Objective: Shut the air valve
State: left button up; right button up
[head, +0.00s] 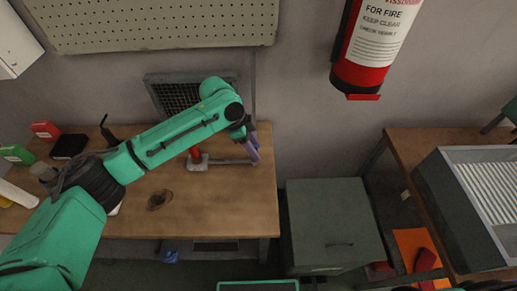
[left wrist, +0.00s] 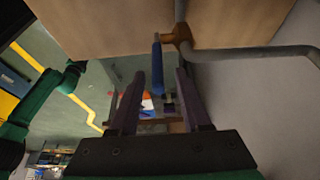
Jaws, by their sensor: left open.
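The air valve shows in the left wrist view as a brass-coloured body (left wrist: 179,35) on a grey pipe (left wrist: 255,55), with a blue lever (left wrist: 157,66) running from it toward the gripper. My left gripper (left wrist: 160,76) is open. The lever's end appears in the gap between its two fingers, and I see no finger closed on it; its exact depth is unclear. In the head view my left gripper (head: 252,150) is over the back right of the workbench, by the grey pipe (head: 231,162). The valve is largely hidden there by the gripper. My right gripper is not in view.
The wooden workbench (head: 225,210) holds a red fitting (head: 196,158) on the pipe and small boxes at left. A vent grille (head: 178,92) stands behind. A fire extinguisher (head: 372,45) hangs right; a green-grey cabinet (head: 333,225) stands beside the bench.

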pick_arm(q)
jog(key=shift+x, duration=1.35)
jog(key=shift+s, duration=0.1)
grip_shut()
jog(key=shift+d, duration=0.1)
jog(key=shift+r, duration=0.15)
